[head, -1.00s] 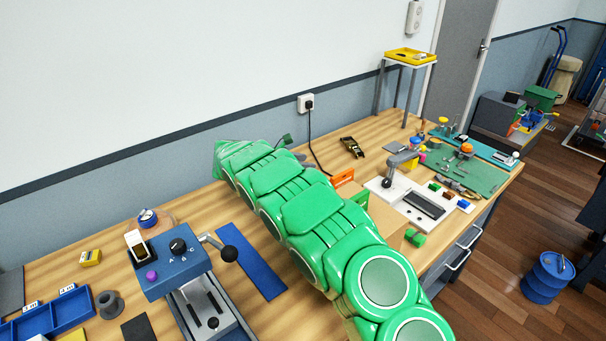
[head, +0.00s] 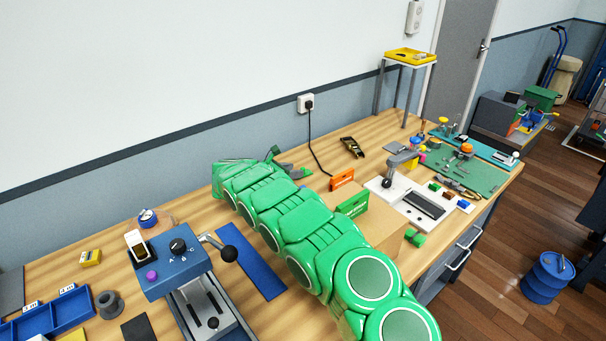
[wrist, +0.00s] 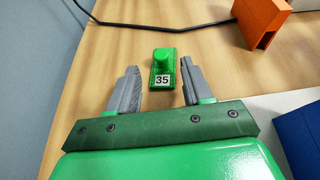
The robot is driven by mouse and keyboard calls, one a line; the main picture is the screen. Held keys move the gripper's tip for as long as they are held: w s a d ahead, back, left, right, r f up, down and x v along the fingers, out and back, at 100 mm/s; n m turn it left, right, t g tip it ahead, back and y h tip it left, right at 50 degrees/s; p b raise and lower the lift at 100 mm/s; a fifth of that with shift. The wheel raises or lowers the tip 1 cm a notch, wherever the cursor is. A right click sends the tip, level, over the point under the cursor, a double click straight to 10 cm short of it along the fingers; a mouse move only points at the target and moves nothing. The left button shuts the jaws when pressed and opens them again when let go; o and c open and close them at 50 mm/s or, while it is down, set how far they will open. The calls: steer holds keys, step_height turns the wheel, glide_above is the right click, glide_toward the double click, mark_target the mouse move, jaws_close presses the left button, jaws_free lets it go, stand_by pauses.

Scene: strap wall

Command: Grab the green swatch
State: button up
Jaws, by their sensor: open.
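The green swatch (wrist: 163,80) is a small green plate with a raised green knob and a white "35" label. It lies on the wooden bench in the wrist view. My gripper (wrist: 159,70) is open, with one grey finger on each side of the swatch in the picture and a visible gap to both. I cannot tell how high the fingertips are above the bench. In the head view my gripper (head: 289,171) is over the back of the bench, and I cannot make out the swatch there.
An orange bracket (wrist: 262,20) stands right of the swatch; it also shows in the head view (head: 342,179). A black cable (wrist: 170,23) runs behind. A blue part (wrist: 300,138) is at lower right. The wall (wrist: 35,60) is left.

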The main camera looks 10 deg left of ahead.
steer(key=shift+x, duration=1.95)
steer(key=shift+s+d+r, duration=0.1)
steer(key=c, duration=0.8)
